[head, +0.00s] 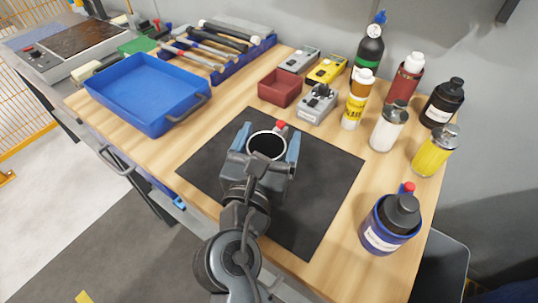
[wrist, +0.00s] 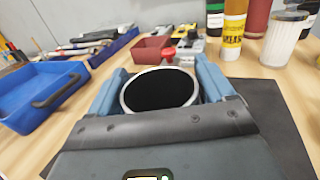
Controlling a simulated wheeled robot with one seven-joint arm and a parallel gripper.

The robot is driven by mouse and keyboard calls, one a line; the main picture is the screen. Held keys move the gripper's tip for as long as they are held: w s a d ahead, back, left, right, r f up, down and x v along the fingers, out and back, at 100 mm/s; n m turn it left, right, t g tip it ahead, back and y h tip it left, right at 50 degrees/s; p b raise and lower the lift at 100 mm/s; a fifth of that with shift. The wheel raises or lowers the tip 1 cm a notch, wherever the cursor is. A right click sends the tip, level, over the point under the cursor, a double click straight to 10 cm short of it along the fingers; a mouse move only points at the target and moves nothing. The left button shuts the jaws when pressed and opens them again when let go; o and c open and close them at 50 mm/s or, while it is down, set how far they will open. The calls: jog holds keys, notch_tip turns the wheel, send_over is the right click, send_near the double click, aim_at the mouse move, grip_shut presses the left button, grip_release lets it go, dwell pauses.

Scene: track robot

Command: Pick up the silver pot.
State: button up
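The silver pot (head: 267,133) stands on the black mat, its pale round rim and dark inside facing up. My gripper (head: 267,142) reaches over it from the front, with one blue finger on each side of the pot. In the wrist view the pot's rim (wrist: 160,71) fills the space between the fingers of my gripper (wrist: 160,85). The fingers lie very close to the rim; whether they press on it cannot be told. The pot's lower body is hidden by my gripper. A small red knob (head: 281,125) shows just behind the rim.
A blue tray (head: 150,117) lies left, with hammers (head: 215,40) behind it. A dark red bin (head: 280,88) and grey and yellow devices stand behind the mat (head: 325,185). Several bottles (head: 388,130) line the right, with a blue container (head: 375,240) at front right.

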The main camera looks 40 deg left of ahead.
jog(key=c, duration=0.8)
jog(key=shift+o, duration=0.2)
